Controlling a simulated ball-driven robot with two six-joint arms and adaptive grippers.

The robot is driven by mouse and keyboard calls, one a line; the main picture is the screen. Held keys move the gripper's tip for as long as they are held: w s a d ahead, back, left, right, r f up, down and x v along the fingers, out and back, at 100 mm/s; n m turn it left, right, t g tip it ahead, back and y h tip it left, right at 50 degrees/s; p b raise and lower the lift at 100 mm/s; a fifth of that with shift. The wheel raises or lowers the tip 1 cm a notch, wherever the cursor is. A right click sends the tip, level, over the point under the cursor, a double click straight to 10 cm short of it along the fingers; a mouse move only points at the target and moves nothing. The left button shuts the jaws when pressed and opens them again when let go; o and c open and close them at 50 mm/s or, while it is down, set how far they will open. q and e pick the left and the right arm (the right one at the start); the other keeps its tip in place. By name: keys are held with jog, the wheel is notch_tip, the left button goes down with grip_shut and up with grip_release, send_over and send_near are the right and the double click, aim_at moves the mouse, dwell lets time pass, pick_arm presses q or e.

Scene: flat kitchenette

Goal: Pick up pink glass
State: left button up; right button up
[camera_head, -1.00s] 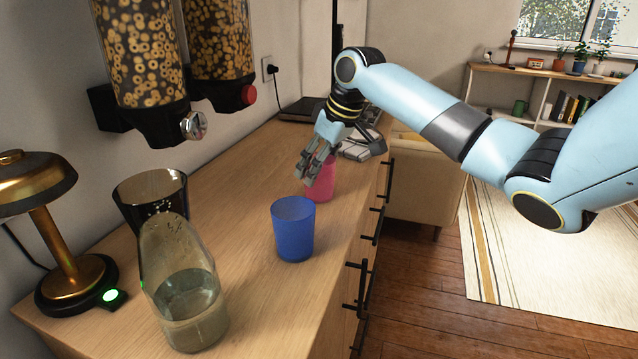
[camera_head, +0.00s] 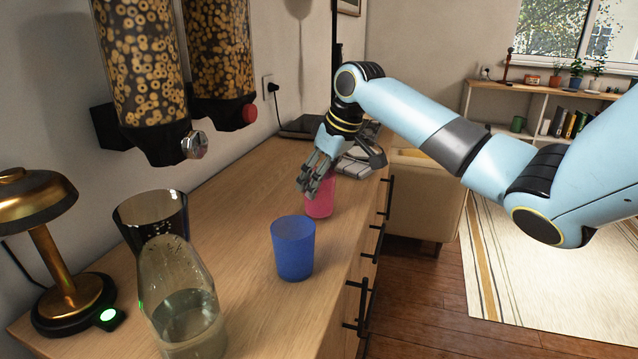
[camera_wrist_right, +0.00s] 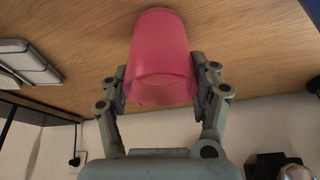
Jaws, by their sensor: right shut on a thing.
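The pink glass (camera_head: 320,197) stands upright on the wooden counter, behind the blue glass, in the head view. My right gripper (camera_head: 309,190) is at the glass, reaching down from above and behind, and hides part of its upper left side. In the right wrist view the pink glass (camera_wrist_right: 160,62) sits between the two fingers of my right gripper (camera_wrist_right: 160,88), one finger against each side near the rim. The gripper is shut on the glass. My left gripper is not in view.
A blue glass (camera_head: 293,248) stands in front of the pink one. A glass carafe (camera_head: 185,300), a dark tumbler (camera_head: 150,212) and a brass lamp (camera_head: 55,255) stand at the front left. Cereal dispensers (camera_head: 145,75) hang on the wall. The counter's left middle is clear.

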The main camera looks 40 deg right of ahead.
jog(key=shift+r, duration=0.85)
jog(key=s+d+r+p, duration=0.2)
jog(key=s+d+r, duration=0.6)
jog(key=shift+r, duration=0.15)
jog(key=shift+s+r, duration=0.1)
jog(key=shift+s, duration=0.1)
dwell(0.3)
